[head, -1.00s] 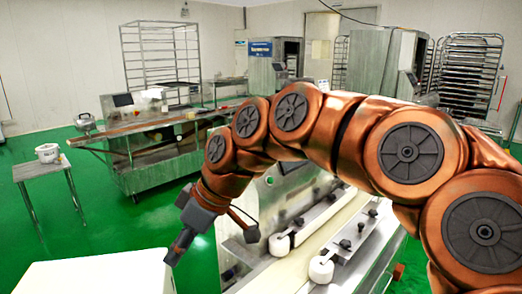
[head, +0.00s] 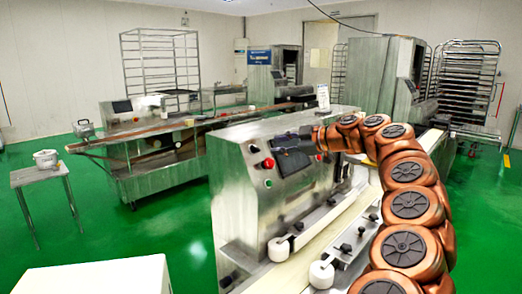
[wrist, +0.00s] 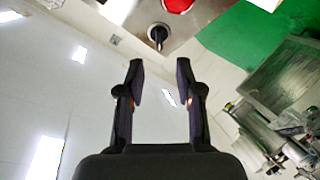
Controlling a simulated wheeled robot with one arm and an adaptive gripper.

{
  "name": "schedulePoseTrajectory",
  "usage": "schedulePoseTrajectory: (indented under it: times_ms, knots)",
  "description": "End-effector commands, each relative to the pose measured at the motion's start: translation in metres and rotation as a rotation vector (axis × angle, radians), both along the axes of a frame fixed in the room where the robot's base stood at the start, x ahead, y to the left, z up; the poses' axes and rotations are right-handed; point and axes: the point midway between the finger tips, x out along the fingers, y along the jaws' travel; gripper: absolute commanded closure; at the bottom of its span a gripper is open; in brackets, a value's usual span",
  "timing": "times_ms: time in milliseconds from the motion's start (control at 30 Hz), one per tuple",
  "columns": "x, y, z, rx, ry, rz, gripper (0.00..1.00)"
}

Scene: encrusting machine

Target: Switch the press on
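The press (head: 232,195) is the steel machine in the middle of the head view, with a conveyor on its right side. Its front face carries a black knob (head: 253,148), a red button (head: 268,163) and a small green button (head: 268,183). My gripper (head: 281,146) is just right of these controls, in front of the dark screen (head: 293,161), which it partly hides. In the wrist view my gripper (wrist: 160,75) is open and empty. The black knob (wrist: 157,36) and the red button (wrist: 179,4) show beyond the fingertips, apart from them.
A white surface (head: 90,276) lies at the near left. Rollers and clamps (head: 322,270) line the conveyor below my arm. A small table with a pot (head: 45,160) stands at left.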

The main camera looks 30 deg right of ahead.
Motion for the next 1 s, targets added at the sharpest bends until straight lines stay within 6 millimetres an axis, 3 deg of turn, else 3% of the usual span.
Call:
schedulePoseTrajectory:
  times_ms: [267, 700, 1000]
  knots:
    - [0.016, 0.004, -0.005, -0.004, -0.002, -0.002, 0.65]
    - [0.065, 0.025, -0.022, -0.002, -0.002, -0.001, 0.65]
    - [0.068, 0.026, -0.024, -0.003, -0.003, -0.003, 0.65]
